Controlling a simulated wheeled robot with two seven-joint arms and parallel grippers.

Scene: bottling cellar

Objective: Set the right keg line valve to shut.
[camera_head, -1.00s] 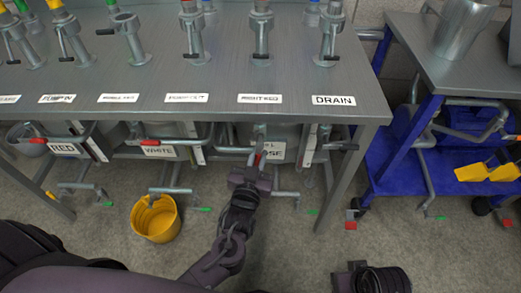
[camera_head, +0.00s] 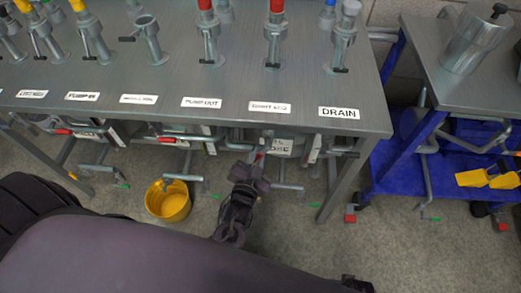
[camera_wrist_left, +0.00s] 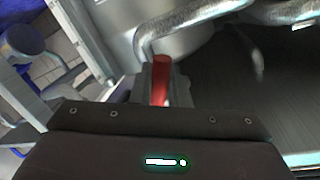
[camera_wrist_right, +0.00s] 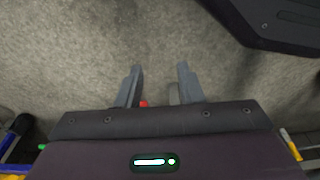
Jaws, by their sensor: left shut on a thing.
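The right keg line valve's red handle (camera_head: 259,157) is under the bench, by the keg labelled ROSE (camera_head: 280,147). My left gripper (camera_head: 256,166) reaches under the bench front and is shut on this handle. The left wrist view shows the red handle (camera_wrist_left: 160,80) upright between the close fingers, with a bent metal pipe (camera_wrist_left: 200,20) beyond. The gripper hides part of the valve, and I cannot tell its exact angle. My right gripper (camera_wrist_right: 160,84) is open and empty above the floor; a small red thing shows beyond its fingers.
The steel bench (camera_head: 220,125) overhangs the valves and carries several taps. Another red handle (camera_head: 166,140) is to the left. A yellow bucket (camera_head: 168,203) stands on the floor, left of my arm. A blue-framed cart (camera_head: 400,150) stands at right. The floor between is mostly clear.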

